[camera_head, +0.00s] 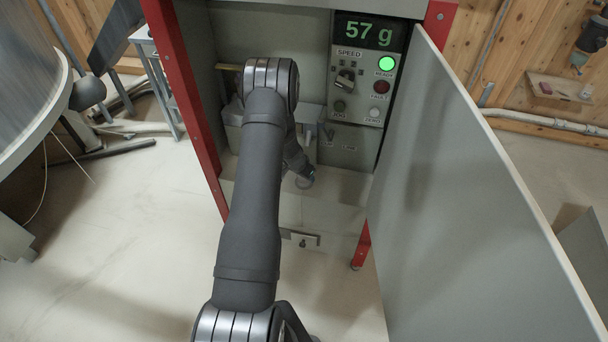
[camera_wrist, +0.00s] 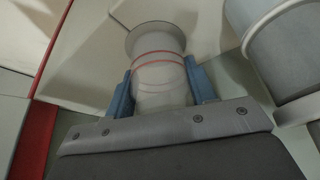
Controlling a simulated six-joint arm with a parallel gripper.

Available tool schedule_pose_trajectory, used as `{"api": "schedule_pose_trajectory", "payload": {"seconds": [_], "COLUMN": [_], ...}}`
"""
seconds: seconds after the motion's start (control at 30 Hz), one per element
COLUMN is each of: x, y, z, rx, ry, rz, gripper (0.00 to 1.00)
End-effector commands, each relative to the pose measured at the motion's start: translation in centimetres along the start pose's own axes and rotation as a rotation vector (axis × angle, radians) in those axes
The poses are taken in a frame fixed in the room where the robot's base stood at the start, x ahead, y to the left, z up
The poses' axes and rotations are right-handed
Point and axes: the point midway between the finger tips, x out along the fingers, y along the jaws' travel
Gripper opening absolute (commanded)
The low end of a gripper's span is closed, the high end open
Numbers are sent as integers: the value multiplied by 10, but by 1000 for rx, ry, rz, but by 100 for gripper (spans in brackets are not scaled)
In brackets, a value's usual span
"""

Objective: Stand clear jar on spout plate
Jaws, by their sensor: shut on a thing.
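The clear jar (camera_wrist: 158,50) has red rings around it and a wide rim. In the wrist view it sits between the blue fingers of my gripper (camera_wrist: 160,82), which are shut on its sides. In the head view my gripper (camera_head: 300,168) is inside the open cabinet, low and mostly hidden by my arm; only a small part of the jar (camera_head: 305,182) shows there. I cannot tell whether the jar's base touches anything. The spout plate cannot be made out for certain in either view.
The cabinet's grey door (camera_head: 470,200) stands open on the right. A panel shows 57 g on its display (camera_head: 368,32), with a green lamp (camera_head: 386,64) lit. Red posts (camera_head: 188,100) frame the cabinet. A grey cylinder (camera_wrist: 285,45) is close right of the jar in the wrist view.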

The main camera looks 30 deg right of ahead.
Motion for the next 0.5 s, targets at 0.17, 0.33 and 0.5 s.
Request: {"api": "schedule_pose_trajectory", "payload": {"seconds": [0.17,0.33,0.5], "x": [1,2,2], "y": [0,0,0], "z": [1,1,1], "rx": [0,0,0], "ry": [0,0,0], "rz": [0,0,0], "gripper": [28,72,72]}}
